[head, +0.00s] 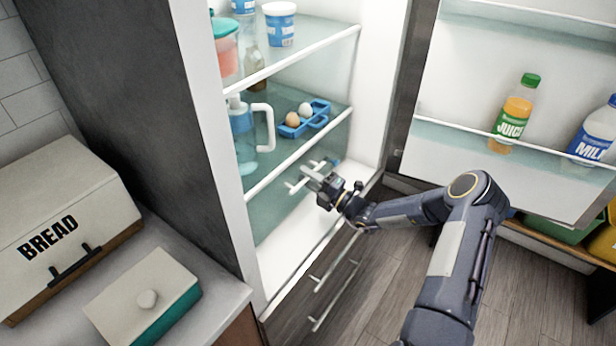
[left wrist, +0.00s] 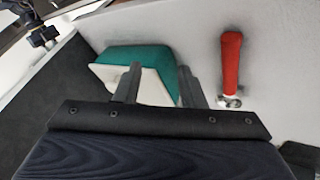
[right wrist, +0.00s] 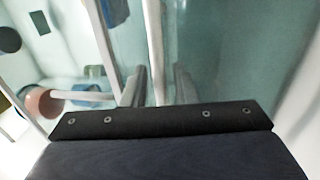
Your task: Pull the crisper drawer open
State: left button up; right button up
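The crisper drawer (head: 285,208) is the greenish clear front low in the open fridge, under the lowest shelf edge. A pale bar (head: 294,186), apparently its handle, shows beside my right gripper (head: 316,178). In the right wrist view my right gripper (right wrist: 160,88) has its fingers apart, with a pale bar (right wrist: 154,45) appearing between them; contact cannot be told. The gripper and forearm hide part of the drawer front. My left gripper (left wrist: 157,85) is outside the head view. Its fingers are apart and empty above the counter.
The fridge door (head: 450,165) stands open at the right, holding juice (head: 515,112) and milk (head: 594,130). An egg tray (head: 312,121) and pitcher (head: 243,140) stand above the drawer. A lidded dish (head: 145,300) and bread box (head: 60,225) occupy the counter; a red-handled object (left wrist: 231,65) lies there too.

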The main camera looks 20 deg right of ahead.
grip_shut()
dwell(0.3)
